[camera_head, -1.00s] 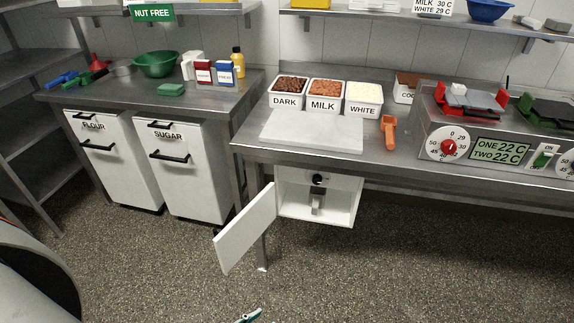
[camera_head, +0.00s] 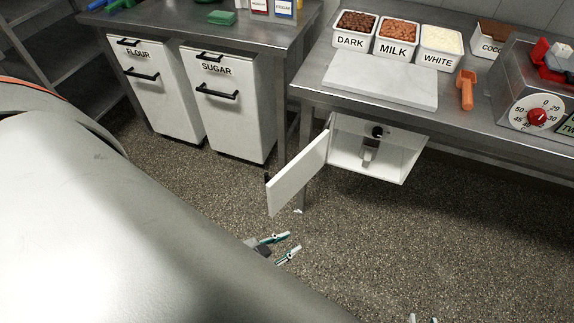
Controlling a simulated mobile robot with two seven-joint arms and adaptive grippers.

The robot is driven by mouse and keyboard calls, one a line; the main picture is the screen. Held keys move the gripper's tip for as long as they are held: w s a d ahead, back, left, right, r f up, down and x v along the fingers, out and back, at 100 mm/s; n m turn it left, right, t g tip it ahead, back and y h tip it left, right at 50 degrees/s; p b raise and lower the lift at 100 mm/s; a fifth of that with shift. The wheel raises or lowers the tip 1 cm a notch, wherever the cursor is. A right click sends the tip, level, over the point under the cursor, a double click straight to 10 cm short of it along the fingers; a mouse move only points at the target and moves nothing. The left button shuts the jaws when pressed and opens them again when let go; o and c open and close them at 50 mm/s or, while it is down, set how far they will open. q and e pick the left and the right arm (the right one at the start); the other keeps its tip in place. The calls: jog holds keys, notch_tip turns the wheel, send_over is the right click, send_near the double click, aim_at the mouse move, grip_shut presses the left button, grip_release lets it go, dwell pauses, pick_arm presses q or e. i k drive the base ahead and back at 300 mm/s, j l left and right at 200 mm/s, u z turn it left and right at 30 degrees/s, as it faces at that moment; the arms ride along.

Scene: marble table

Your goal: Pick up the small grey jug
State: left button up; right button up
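No thing shows clearly as a small grey jug. A small grey object (camera_head: 370,150) is inside the open white cabinet (camera_head: 400,163) under the right table, below a round black knob (camera_head: 378,132); it is too small to tell whether it is the jug. My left gripper (camera_head: 288,246) is open and empty above the floor, below and in front of the cabinet's open door (camera_head: 298,174).
The cabinet door swings out to the left. Tubs marked DARK (camera_head: 355,30), MILK (camera_head: 397,38) and WHITE (camera_head: 439,47), a marble slab (camera_head: 380,80) and an orange scoop (camera_head: 466,88) are on the table. FLOUR (camera_head: 160,90) and SUGAR (camera_head: 232,110) bins stand left. The floor is clear.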

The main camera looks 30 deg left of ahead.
aim_at(368, 149)
jog(key=j+z, duration=0.2)
jog(key=j, duration=0.8)
jog(key=j+z, duration=0.35)
jog(key=j, duration=0.6)
jog(key=j+z, duration=0.4)
jog(key=j, duration=0.55)
jog(key=k+j+z, duration=0.1)
jog(key=j, duration=0.25)
jog(key=k, duration=0.4)
jog(key=i+l+u, duration=0.1)
jog(key=i+u, duration=0.15)
jog(key=u, duration=0.15)
jog(key=i+l+u, duration=0.2)
jog(key=u, duration=0.25)
